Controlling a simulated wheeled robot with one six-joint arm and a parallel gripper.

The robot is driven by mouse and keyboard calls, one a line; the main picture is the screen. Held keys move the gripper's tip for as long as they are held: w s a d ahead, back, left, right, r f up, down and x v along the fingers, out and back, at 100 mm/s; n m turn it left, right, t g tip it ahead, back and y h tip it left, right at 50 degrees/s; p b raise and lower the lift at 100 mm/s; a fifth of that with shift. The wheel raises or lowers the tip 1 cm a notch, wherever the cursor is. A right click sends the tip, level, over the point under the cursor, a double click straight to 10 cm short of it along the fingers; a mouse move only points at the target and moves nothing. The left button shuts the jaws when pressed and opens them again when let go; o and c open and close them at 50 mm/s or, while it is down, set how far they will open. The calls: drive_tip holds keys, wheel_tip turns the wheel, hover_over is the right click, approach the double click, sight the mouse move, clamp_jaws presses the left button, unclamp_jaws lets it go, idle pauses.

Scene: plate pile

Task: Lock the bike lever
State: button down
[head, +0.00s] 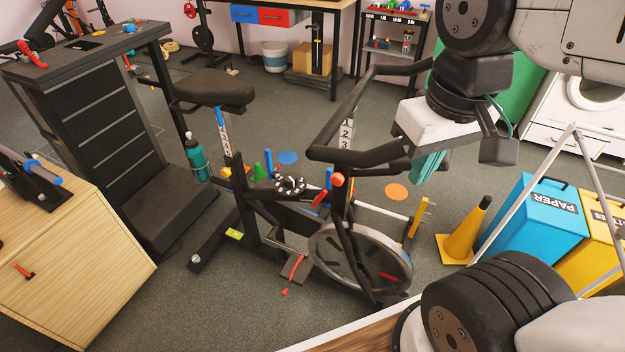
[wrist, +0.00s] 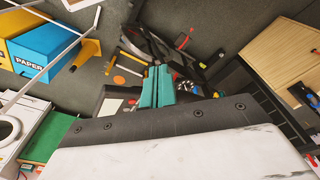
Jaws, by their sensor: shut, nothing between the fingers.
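The black exercise bike (head: 270,205) stands in the middle of the head view. On its front post are a red knob (head: 337,180) and a red lever (head: 320,198), close to a blue piece (head: 328,178). A blue lever (head: 219,116) sits on the seat post. I cannot tell which of these is the bike lever or whether it is locked. My gripper (head: 428,168) has teal fingers, shut and empty, right of the handlebars and apart from them. The fingers also show in the wrist view (wrist: 157,88), partly covering the bike.
A yellow cone (head: 467,232) and a blue paper bin (head: 535,222) stand right of the bike. Handlebars (head: 345,130) rise between my gripper and the seat (head: 213,88).

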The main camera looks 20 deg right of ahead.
drive_tip(key=w+r, duration=0.1)
drive_tip(key=w, duration=0.2)
drive_tip(key=w+r+t, duration=0.1)
drive_tip(key=w, duration=0.3)
drive_tip(key=w+r+n+t, duration=0.1)
drive_tip(key=w+r, duration=0.1)
drive_tip(key=w, duration=0.2)
drive_tip(key=shift+w+a, duration=0.1)
drive_tip(key=shift+w, duration=0.1)
drive_tip(key=w+a+f+n+g+h, duration=0.1)
drive_tip(key=w+a+f+n+g, duration=0.15)
drive_tip(key=w+f, duration=0.65)
drive_tip(key=w+a+f+n+g+h, duration=0.1)
drive_tip(key=w+a+f+n+g, duration=0.2)
drive_tip(key=w, duration=1)
drive_tip(key=w+a+f+n, duration=0.1)
drive_tip(key=w+f, duration=0.1)
drive_tip(key=f, duration=0.5)
drive_tip(key=w+a+f+n, duration=0.1)
drive_tip(key=w+f, duration=0.2)
drive_tip(key=f, duration=0.5)
drive_tip(key=shift+w+f+g+h, duration=0.3)
drive_tip(key=shift+g+h, duration=0.05)
drive_tip(key=shift+h, duration=0.05)
drive_tip(key=shift+f+n, duration=0.1)
drive_tip(key=shift+n, duration=0.15)
